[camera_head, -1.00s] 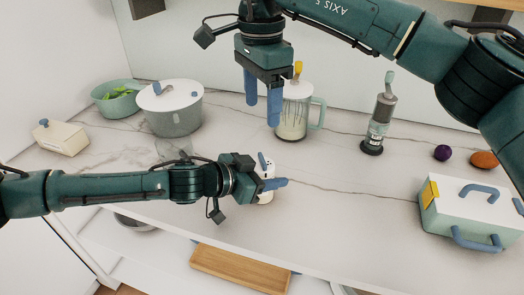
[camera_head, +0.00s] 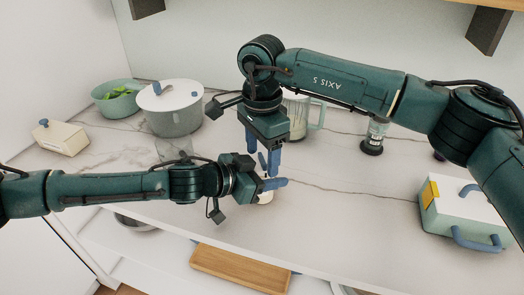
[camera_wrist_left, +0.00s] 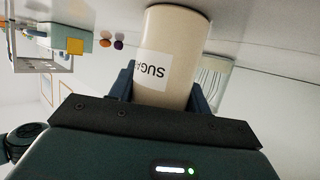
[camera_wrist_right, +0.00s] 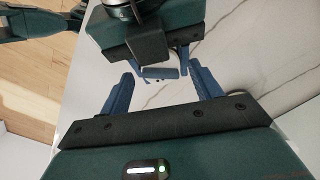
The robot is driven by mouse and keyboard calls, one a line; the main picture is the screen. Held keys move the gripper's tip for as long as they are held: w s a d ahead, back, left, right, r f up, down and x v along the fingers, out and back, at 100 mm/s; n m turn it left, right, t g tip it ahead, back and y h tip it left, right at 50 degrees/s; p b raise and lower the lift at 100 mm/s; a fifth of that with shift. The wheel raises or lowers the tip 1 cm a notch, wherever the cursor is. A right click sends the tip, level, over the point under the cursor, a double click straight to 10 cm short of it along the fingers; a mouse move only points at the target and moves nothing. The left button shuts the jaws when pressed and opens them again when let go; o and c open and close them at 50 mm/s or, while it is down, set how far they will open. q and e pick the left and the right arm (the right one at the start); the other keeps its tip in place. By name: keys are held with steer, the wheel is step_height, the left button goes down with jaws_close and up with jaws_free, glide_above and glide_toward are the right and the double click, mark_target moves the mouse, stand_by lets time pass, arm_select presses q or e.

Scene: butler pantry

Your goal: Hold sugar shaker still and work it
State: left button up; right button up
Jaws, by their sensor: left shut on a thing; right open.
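The sugar shaker (camera_head: 266,198) is a small pale cylinder standing near the front edge of the counter, mostly hidden by my grippers in the head view. In the left wrist view the shaker (camera_wrist_left: 172,55) shows its cream body and a "SUGA" label between my left fingers. My left gripper (camera_head: 272,184) is shut on the shaker's body from the left. My right gripper (camera_head: 263,153) is open, pointing down just above the shaker. In the right wrist view a blue part at the shaker's top (camera_wrist_right: 160,73) shows between my right fingers, seemingly untouched.
A lidded pot (camera_head: 172,112), a green bowl (camera_head: 117,104) and a cream box (camera_head: 60,138) stand at left. A jug (camera_head: 298,118) and a dark-based bottle (camera_head: 374,136) stand behind. A lidded case (camera_head: 462,212) is at right. Counter right of the shaker is clear.

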mark_target(262, 159)
steer(key=shift+c, duration=0.5)
steer(key=c, duration=0.9)
stand_by(0.5)
steer(key=o, duration=1)
steer(key=shift+r, duration=0.15)
step_height(262, 159, up, 12)
